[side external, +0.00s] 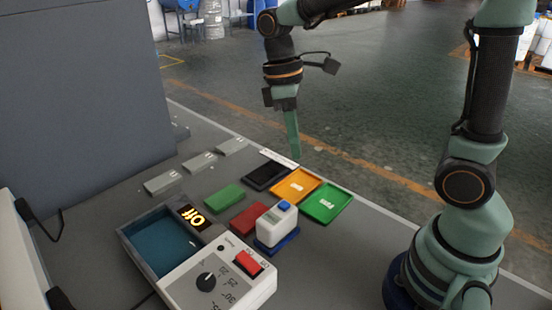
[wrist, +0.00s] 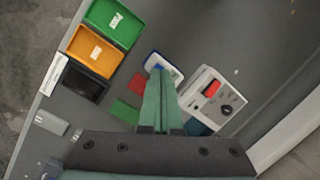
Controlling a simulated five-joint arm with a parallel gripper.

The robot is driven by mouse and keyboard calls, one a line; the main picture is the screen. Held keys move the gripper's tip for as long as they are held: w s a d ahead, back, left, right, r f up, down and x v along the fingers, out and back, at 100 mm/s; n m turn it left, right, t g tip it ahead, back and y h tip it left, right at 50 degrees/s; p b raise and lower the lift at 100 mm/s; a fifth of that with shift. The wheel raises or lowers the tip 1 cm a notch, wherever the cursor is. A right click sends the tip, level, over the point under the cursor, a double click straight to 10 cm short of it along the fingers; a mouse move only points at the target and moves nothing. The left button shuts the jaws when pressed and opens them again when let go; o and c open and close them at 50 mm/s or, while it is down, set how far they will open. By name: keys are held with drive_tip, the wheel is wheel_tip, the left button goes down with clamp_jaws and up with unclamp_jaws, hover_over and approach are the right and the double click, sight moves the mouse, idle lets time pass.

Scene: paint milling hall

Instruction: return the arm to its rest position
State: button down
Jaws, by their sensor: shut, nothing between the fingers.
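My gripper (side external: 297,156) hangs from my arm above the far edge of the table, with its green fingers together and pointing down. It is apart from everything on the table in the side view. In the wrist view my gripper (wrist: 158,70) is shut and empty, and its fingers cover part of the table. My arm is bent at the elbow and reaches out over the table from its base at the right.
Below stand black (side external: 267,175), orange (side external: 283,192) and green (side external: 318,210) trays, green (side external: 225,198) and red (side external: 247,219) blocks, a white bottle-like item with a blue top (side external: 276,230), and a water bath (side external: 157,236) showing "Off". A grey cabinet (side external: 80,90) stands left.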

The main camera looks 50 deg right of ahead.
drive_tip(key=s+d+r+m+t, duration=0.3)
drive_tip(key=m+t, duration=0.3)
drive_tip(key=t, duration=0.2)
drive_tip(key=shift+d+r+m, duration=0.35)
drive_tip(key=shift+r+m, duration=0.05)
drive_tip(key=shift+r, duration=0.05)
